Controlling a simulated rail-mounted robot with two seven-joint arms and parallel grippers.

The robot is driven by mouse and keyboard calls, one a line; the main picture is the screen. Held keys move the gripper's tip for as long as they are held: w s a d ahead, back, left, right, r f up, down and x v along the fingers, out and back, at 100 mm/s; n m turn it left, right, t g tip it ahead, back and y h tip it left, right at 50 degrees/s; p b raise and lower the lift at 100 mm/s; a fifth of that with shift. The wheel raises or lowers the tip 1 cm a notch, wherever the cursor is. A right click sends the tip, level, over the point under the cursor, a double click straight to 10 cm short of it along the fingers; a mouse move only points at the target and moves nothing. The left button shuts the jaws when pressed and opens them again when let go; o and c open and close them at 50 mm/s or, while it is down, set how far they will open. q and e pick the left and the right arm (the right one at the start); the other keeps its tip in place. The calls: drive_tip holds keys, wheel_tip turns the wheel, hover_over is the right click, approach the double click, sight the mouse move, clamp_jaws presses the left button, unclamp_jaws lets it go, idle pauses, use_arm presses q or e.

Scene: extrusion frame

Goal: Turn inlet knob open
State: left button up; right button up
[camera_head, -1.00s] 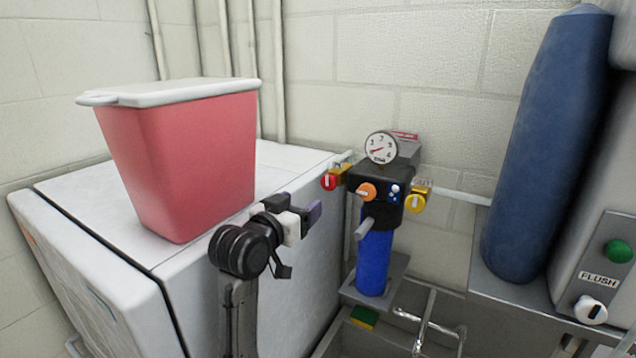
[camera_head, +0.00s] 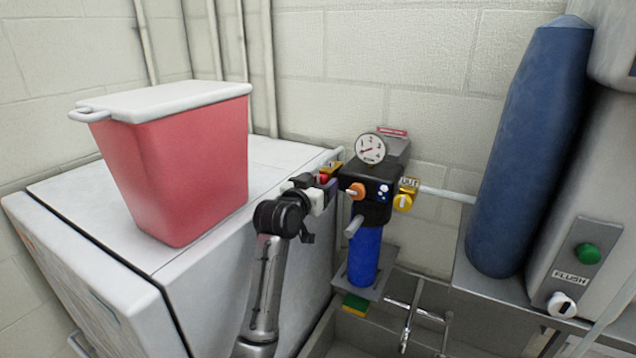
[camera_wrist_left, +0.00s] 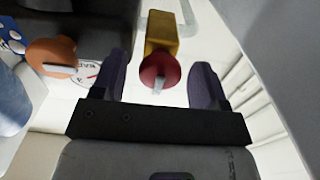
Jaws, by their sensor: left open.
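The inlet knob (camera_head: 323,178) is red with a pale bar across its face and sits on a brass valve (camera_head: 333,166) at the left of the filter unit (camera_head: 372,182). My left gripper (camera_head: 322,185) is open right at this knob and partly hides it in the head view. In the left wrist view the red knob (camera_wrist_left: 158,70) lies between the two spread purple fingers of the gripper (camera_wrist_left: 159,84), with a visible gap on each side. The brass valve (camera_wrist_left: 161,32) shows behind it. My right gripper is not in view.
A red bin (camera_head: 185,165) stands on the white cabinet (camera_head: 285,150) to the left. A blue cylinder (camera_head: 530,150) stands at the right.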

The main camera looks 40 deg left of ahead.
use_arm(q)
drive_tip(key=c, duration=0.9)
drive_tip(key=shift+n, duration=8.9)
